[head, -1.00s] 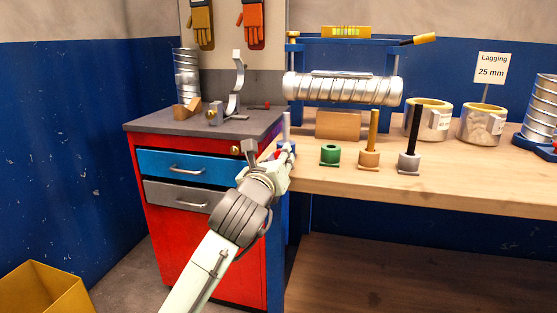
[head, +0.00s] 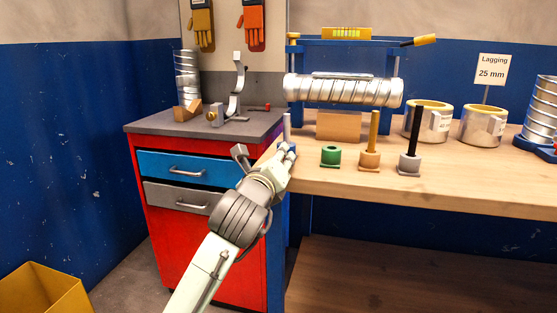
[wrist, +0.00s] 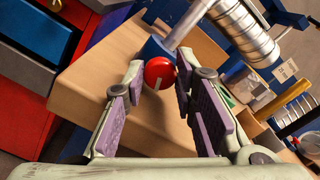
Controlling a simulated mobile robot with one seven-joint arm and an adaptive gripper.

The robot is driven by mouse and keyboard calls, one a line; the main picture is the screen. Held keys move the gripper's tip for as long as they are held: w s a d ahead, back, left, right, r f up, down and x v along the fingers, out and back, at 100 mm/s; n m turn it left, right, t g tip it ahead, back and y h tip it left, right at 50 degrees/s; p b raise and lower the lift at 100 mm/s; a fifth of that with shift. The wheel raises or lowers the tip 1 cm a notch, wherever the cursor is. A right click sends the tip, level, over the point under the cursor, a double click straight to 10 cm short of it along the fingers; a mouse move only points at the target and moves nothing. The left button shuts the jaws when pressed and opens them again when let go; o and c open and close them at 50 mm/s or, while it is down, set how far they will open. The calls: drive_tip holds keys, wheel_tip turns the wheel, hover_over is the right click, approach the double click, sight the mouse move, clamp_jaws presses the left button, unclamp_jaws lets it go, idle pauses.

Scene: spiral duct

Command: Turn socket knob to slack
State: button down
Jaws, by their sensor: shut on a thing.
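The red round knob (wrist: 159,71), with a pale pointer mark on it, sits on the front of a blue socket (wrist: 158,47) at the bench's edge. A silver rod stands in that socket. My gripper (wrist: 159,72) has its purple-padded fingertips on either side of the knob and is shut on it. In the head view my gripper (head: 284,158) is at the bench's front left corner and hides the knob. The rod (head: 287,125) shows upright above it there.
A green socket (head: 330,156), an orange socket with a rod (head: 370,153) and a grey socket with a black rod (head: 410,155) stand to the right along the bench edge. A spiral duct (head: 345,89) lies behind. The red drawer cabinet (head: 180,250) is close on the left.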

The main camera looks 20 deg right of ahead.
drive_tip(key=c, duration=1.3)
unclamp_jaws()
